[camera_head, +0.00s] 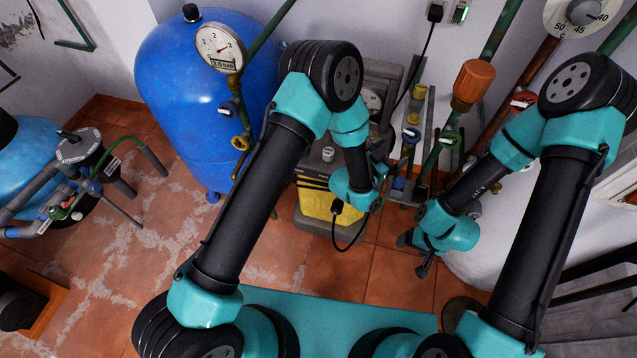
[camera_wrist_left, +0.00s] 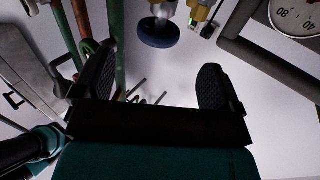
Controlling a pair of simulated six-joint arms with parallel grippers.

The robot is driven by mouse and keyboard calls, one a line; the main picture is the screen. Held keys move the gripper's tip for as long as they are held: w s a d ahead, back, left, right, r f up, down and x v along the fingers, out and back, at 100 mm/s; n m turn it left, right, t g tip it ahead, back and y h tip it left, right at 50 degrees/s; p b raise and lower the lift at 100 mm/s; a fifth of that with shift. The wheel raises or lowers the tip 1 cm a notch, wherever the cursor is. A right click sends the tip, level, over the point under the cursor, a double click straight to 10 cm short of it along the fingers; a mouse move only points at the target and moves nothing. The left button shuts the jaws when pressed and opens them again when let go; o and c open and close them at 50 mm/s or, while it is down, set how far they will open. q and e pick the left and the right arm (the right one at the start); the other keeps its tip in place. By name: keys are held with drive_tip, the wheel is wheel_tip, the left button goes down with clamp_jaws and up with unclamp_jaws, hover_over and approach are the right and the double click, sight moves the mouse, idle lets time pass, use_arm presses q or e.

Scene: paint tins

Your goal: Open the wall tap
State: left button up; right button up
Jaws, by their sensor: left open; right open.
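Several taps and valves sit on pipes along the wall; I cannot tell for certain which is the wall tap. The left gripper holds nothing. My right gripper (camera_head: 414,253) is low over the floor, open and empty, clear of the taps.
A large blue tank (camera_head: 185,85) with a pressure gauge (camera_head: 220,48) stands left. A grey and yellow machine (camera_head: 316,203) stands behind my left arm. Tiled floor at left is partly clear.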

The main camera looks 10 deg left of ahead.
use_arm(q)
drive_tip(key=v, duration=0.8)
drive_tip(key=s+a+f+n+g+y, duration=0.1)
drive_tip(key=a+f+n+g+y, duration=0.1)
drive_tip(key=a, duration=0.5)
drive_tip(key=s+a+f+n+g+y, duration=0.1)
drive_tip(key=a+f+n+g+y, duration=0.1)
drive_tip(key=a+f, duration=0.5)
drive_tip(key=shift+s+a+n+g+y, duration=0.25)
drive_tip(key=shift+a+g+y, duration=0.3)
drive_tip(key=shift+y, duration=0.35)
drive_tip(key=m+t+h, duration=0.3)
drive_tip(key=t+h, duration=0.1)
drive_tip(key=t, duration=0.3)
approach(411, 137)
drive_tip(key=v, duration=0.4)
drive_tip(key=f+v, duration=0.1)
drive_tip(key=shift+s+a, duration=0.25)
drive_tip(key=shift+a, duration=0.1)
drive_tip(key=x, duration=1.7)
drive_tip(key=shift+w+f, duration=0.15)
drive_tip(key=shift+f, duration=0.1)
